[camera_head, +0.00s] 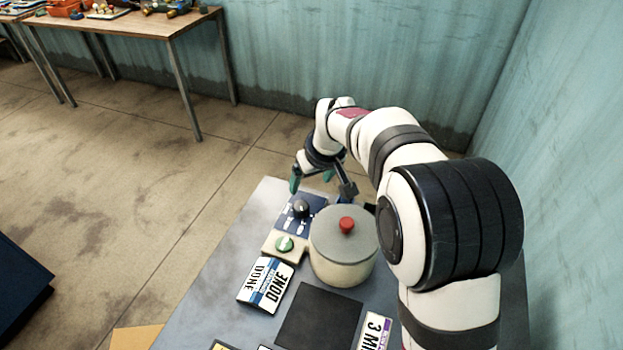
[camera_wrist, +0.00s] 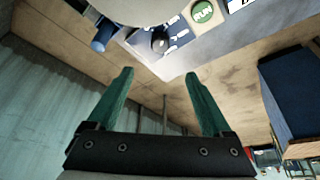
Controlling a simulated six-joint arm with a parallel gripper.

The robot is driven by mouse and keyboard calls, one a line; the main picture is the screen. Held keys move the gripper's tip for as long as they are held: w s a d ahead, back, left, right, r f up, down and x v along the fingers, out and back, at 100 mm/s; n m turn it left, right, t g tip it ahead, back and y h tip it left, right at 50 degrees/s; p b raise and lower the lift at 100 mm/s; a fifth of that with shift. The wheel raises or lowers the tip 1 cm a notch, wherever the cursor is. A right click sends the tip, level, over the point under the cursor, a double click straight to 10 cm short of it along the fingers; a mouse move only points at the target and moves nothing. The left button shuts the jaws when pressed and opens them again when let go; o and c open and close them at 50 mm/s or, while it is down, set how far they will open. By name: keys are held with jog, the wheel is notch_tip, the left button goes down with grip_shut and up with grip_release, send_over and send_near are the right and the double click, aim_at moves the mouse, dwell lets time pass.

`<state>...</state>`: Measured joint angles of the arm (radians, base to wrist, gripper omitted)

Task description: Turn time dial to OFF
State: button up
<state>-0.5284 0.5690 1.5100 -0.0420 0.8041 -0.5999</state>
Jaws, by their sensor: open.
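The time dial (camera_head: 301,208) is a black knob on a dark blue panel with white markings, at the far left part of the grey table. In the wrist view the dial (camera_wrist: 160,43) shows on its panel, ahead of the fingertips. I cannot read its setting. My gripper (camera_head: 311,184) is open and empty, above and behind the panel, apart from the dial. Its two green fingers are spread wide in the wrist view (camera_wrist: 160,75). A green RUN button (camera_head: 285,244) sits just in front of the dial; it also shows in the wrist view (camera_wrist: 202,12).
A cream pot (camera_head: 342,260) with a grey lid and red knob stands right of the panel. A blue thing (camera_wrist: 104,32) stands beside the pot. A wooden workbench (camera_head: 130,35) is far left.

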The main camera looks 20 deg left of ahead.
jog(key=shift+f, duration=0.1)
jog(key=n+t+h, duration=0.4)
jog(key=n+t, duration=0.7)
jog(key=n, duration=1.5)
send_near(299, 208)
jog(key=shift+g, duration=0.3)
jog(key=x, duration=1.1)
jog(key=shift+r, duration=0.25)
